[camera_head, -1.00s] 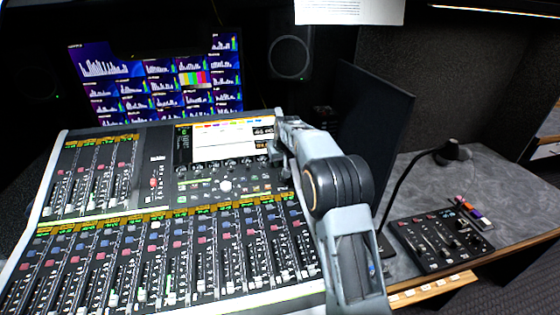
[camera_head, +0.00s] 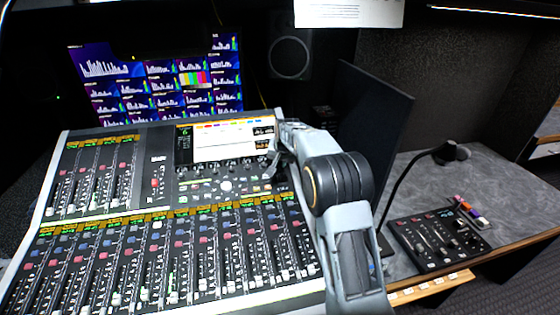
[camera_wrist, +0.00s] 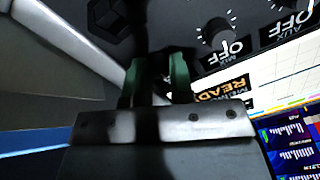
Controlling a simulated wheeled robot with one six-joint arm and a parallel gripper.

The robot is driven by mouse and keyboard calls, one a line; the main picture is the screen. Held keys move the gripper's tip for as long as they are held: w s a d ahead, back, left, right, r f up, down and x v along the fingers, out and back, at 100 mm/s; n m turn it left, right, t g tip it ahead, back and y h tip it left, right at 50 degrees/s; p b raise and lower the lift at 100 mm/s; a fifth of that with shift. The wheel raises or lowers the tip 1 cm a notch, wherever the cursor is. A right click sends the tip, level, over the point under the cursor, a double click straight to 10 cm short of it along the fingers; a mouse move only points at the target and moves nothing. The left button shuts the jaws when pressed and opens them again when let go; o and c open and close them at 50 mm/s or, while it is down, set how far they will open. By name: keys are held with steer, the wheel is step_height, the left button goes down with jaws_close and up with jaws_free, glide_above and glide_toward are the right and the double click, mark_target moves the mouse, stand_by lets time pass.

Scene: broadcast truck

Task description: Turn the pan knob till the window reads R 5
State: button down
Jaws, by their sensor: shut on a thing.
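My gripper (camera_wrist: 157,80) has green-faced fingertips and is shut on a small dark knob, taken as the pan knob. The knob is deep in shadow and mostly hidden by the fingers. In the head view, my gripper (camera_head: 274,168) is at the right edge of the mixing desk (camera_head: 150,223), beside its bright screen (camera_head: 224,143). The wrist view shows the desk upside down, with an orange READY window (camera_wrist: 222,90) near the fingers. I cannot make out a pan reading in either view.
In the wrist view, a neighbouring knob (camera_wrist: 215,32) has OFF under it, and another OFF label is at the top right. A black monitor panel (camera_head: 375,110) stands right of my arm.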

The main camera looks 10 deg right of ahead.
stand_by(0.4)
steer(key=c, duration=1)
jaws_free()
steer(key=v, duration=1.3)
steer(key=shift+r, duration=0.4)
steer(key=shift+s, duration=0.1)
